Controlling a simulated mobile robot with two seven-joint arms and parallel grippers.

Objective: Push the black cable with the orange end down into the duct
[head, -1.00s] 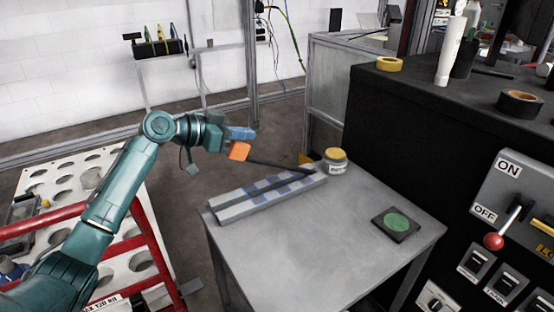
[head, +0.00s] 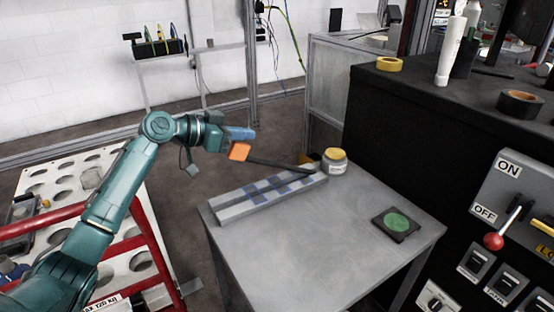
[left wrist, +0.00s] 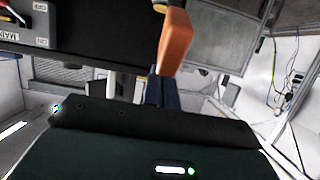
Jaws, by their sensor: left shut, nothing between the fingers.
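The grey duct (head: 232,213) with blue patches lies along the back left edge of the grey table in the head view. The black cable (head: 280,164) runs slanting above the duct, from its orange end (head: 239,151) at the left down to the duct's right end. The orange end stands clear of the duct. My left gripper (head: 245,133) has blue fingers, is shut and empty, and is just above the orange end. The left wrist view shows the orange end (left wrist: 174,42) close beside the fingertips; I cannot tell whether they touch. My right gripper is not in view.
A yellow-lidded jar (head: 335,161) stands by the duct's right end. A green disc on a dark pad (head: 396,224) lies at the table's right. The table's front middle is clear. A black cabinet (head: 430,135) rises behind, and a red rail (head: 150,240) is at left.

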